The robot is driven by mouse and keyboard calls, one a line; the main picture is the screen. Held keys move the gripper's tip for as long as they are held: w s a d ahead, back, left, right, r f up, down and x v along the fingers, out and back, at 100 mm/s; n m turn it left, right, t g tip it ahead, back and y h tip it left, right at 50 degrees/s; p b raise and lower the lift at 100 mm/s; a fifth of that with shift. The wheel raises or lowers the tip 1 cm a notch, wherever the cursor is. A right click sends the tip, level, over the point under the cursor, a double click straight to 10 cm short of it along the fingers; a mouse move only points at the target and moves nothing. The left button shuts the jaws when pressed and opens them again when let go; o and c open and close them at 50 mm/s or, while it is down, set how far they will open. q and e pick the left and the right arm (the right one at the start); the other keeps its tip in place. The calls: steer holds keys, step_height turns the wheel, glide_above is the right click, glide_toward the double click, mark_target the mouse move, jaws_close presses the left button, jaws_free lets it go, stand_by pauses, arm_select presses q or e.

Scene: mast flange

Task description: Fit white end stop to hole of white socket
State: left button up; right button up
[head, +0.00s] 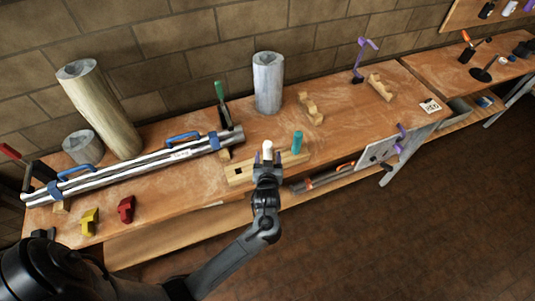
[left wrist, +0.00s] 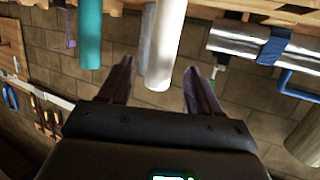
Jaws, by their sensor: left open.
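The white end stop (head: 267,150) is an upright white cylinder at the wooden block (head: 236,178). It also shows in the left wrist view (left wrist: 166,45), where the picture is upside down. My left gripper (head: 267,161) is open, with its fingers on either side of the end stop in the picture; a gap shows around it in the left wrist view (left wrist: 160,75). A teal cylinder (head: 297,142) stands on the block's right part and shows in the left wrist view (left wrist: 90,35). I cannot make out a white socket. My right gripper is not in view.
Long grey pipes (head: 130,172) with blue clamps lie to the left. A grey cylinder (head: 268,84) stands behind. Yellow (head: 89,221) and red (head: 126,209) pieces lie at the front left. Wooden cradles (head: 311,108) and a purple tool (head: 360,62) stand to the right.

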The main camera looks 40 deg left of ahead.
arm_select(q)
steer(key=shift+x, duration=3.45)
steer(key=shift+s+f, duration=0.1)
steer(key=shift+f, duration=0.05)
steer(key=c, duration=1.1)
